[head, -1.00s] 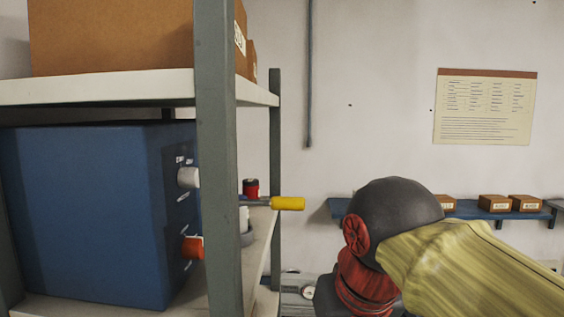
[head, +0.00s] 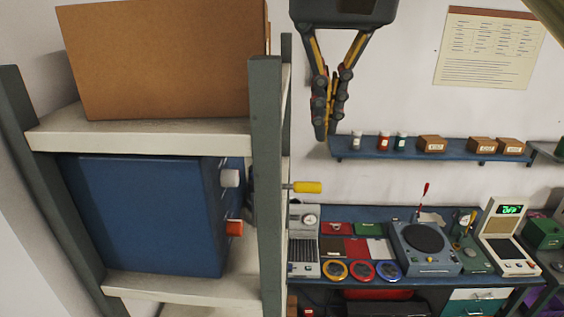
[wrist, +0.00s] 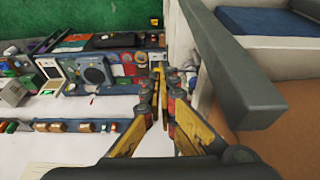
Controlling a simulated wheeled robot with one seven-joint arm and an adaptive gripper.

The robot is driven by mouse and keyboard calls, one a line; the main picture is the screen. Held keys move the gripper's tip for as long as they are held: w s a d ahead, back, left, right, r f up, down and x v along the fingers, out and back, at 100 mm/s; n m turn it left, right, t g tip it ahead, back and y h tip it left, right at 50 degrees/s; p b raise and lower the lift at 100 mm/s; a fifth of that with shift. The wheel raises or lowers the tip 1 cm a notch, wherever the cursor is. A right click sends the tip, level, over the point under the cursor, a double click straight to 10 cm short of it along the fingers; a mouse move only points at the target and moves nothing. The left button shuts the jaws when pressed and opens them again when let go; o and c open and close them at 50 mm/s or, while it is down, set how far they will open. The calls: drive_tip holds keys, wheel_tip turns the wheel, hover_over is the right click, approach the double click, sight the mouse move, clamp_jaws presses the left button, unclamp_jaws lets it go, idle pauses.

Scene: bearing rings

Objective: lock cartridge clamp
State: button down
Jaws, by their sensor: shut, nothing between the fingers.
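A yellow handle (head: 307,187) on a thin metal rod sticks out to the right past the grey shelf post, level and pointing right. The clamp behind it is mostly hidden by the post. A blue box (head: 145,215) stands on the middle shelf, with a white knob (head: 229,178) and an orange-red knob (head: 234,228) on its right face. My gripper (head: 321,132) hangs pointing down, above the handle in the picture and apart from it. Its fingers are together and empty. In the wrist view my gripper (wrist: 164,90) also shows, beside the shelf frame.
The grey shelf post (head: 266,190) stands left of my gripper. A cardboard box (head: 165,60) sits on the top shelf. A blue wall shelf (head: 410,153) holds small jars and boxes. Below it a workbench (head: 470,281) carries a scale, discs and instruments.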

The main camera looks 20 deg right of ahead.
sight(314, 190)
drive_tip(key=shift+v, duration=0.85)
drive_tip(key=shift+w, duration=0.1)
drive_tip(key=w+b+x, duration=0.1)
drive_tip(key=x, duration=0.6)
drive_tip(key=w+b+x, duration=0.1)
drive_tip(key=x, duration=0.6)
drive_tip(key=d+r+b+x, duration=0.1)
drive_tip(key=x, duration=0.6)
drive_tip(key=shift+w+f, duration=0.2)
drive_tip(key=shift+w, duration=0.3)
drive_tip(key=shift+w+d+f, duration=0.1)
drive_tip(key=shift+w, duration=0.15)
drive_tip(key=shift+d, duration=0.1)
